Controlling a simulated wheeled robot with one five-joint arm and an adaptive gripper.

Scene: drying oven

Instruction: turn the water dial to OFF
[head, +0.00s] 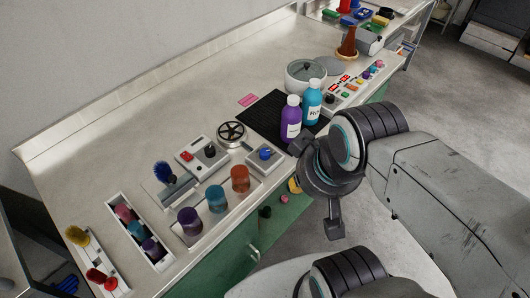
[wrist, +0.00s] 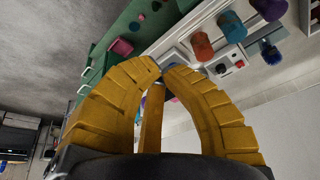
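A blue knob on a small pale box (head: 264,154) sits near the bench's front edge in the head view. It may be the water dial, but no label or OFF mark is readable. I cannot make it out in the wrist view, where my fingers block the middle. My gripper (wrist: 160,70) has yellow ribbed fingers, whose tips come together with nothing visible between them. In the head view, a bit of yellow finger (head: 295,186) shows beyond the dark wrist, in front of the bench edge and right of the blue knob. It looks apart from the knob.
Purple and blue bottles (head: 290,118) stand on a black mat close to my wrist. A handwheel (head: 231,133), a red-and-black control box (head: 197,155) and orange, teal and purple cylinders (head: 216,197) are nearby. Small knobs (head: 265,211) stick out from the green cabinet front.

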